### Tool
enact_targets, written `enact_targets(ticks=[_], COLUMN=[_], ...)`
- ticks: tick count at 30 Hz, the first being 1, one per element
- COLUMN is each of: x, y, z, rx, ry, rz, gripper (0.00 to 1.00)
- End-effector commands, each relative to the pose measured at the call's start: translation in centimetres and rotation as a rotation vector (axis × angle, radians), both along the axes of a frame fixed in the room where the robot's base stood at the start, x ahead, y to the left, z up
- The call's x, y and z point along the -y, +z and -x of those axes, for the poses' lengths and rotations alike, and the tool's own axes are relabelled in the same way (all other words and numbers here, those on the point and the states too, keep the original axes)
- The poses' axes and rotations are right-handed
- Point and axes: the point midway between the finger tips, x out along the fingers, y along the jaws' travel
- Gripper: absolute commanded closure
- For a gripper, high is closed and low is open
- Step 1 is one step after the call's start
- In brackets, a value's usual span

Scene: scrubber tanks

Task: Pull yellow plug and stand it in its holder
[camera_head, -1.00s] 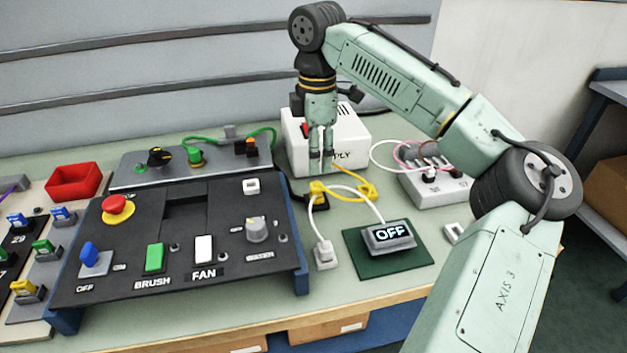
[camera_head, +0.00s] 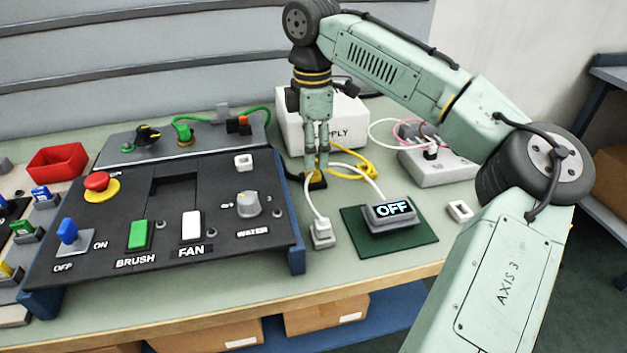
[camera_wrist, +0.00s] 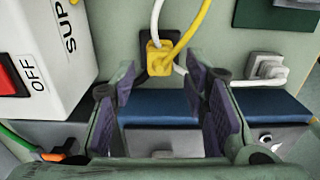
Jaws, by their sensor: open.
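The yellow plug (camera_head: 313,178) sits in a small black base (camera_head: 316,186) on the bench, in front of the white supply box. The plug also shows in the wrist view (camera_wrist: 158,60), with a yellow cable (camera_wrist: 190,30) running from it. My gripper (camera_head: 317,166) points down at the plug and partly covers it in the head view. In the wrist view my open fingers (camera_wrist: 160,80) stand left and right of the plug's line, and the plug appears just beyond the tips. I cannot tell if they touch it. I cannot tell which thing is the plug's holder.
The white supply box (camera_head: 345,125) stands close behind my gripper. The black control panel (camera_head: 110,235) is to the left. A white plug (camera_head: 322,232) and the OFF display (camera_head: 388,212) are in front. A white square ring (camera_head: 459,210) lies right. White and yellow cables loop nearby.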

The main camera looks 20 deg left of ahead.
Motion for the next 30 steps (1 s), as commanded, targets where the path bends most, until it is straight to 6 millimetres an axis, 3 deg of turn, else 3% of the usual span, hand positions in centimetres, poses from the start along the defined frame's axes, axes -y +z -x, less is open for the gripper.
enact_targets(ticks=[3,9,30], x=[0.0,0.0,0.0], y=[-2.0,-3.7,-3.9], z=[0.1,0.0,0.0], rx=[-0.005,-0.002,-0.001], ry=[0.002,0.001,0.000], rz=[-0.002,-0.001,0.001], gripper=[0.59,0.59,0.59])
